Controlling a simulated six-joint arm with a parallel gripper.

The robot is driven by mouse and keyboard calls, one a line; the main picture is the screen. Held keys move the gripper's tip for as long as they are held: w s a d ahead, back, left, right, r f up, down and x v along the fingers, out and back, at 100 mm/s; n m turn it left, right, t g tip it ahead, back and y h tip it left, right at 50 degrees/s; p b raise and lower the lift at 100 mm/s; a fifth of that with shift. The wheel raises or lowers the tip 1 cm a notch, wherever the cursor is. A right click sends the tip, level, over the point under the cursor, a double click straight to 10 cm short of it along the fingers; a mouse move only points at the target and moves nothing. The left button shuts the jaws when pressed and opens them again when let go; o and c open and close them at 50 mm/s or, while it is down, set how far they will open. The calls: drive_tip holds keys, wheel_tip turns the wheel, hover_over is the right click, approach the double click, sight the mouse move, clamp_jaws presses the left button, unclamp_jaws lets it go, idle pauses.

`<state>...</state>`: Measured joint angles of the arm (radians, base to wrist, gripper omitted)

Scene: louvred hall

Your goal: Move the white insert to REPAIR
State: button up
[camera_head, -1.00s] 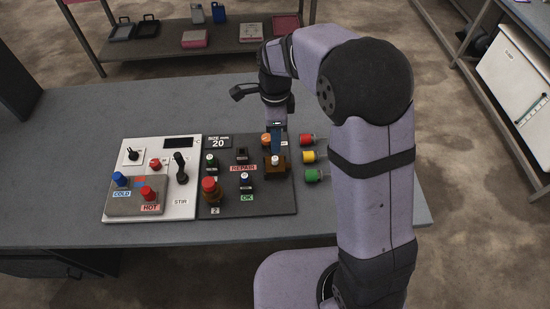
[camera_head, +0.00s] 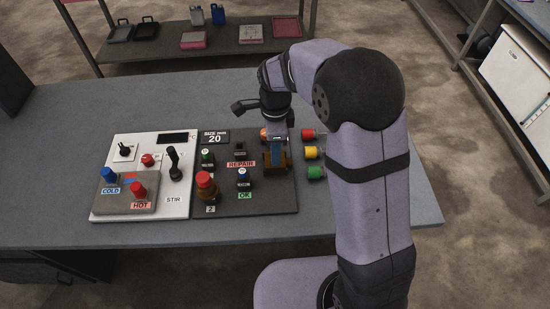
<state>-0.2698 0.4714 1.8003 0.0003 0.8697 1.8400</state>
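The dark panel (camera_head: 222,208) holds a REPAIR label (camera_head: 241,164) with a small dark square socket (camera_head: 240,149) just behind it. A brown block (camera_head: 270,169) stands at the panel's right side. My gripper (camera_head: 277,165) points down over this block, its blue-grey end covering the block's top. The white insert is not visible now; an earlier view shows a white top on the block, so the gripper may hide it. I cannot see the finger gap or any grip.
A red-topped knob (camera_head: 205,183), a green knob (camera_head: 207,156) and a blue-topped knob (camera_head: 242,177) by OK stand on the panel. Red, yellow and green cylinders (camera_head: 312,153) lie right of it. A white control panel (camera_head: 182,208) adjoins on the left. The table behind is clear.

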drive_tip(key=shift+f, duration=0.5)
idle(0.4)
clamp_jaws()
idle(1.3)
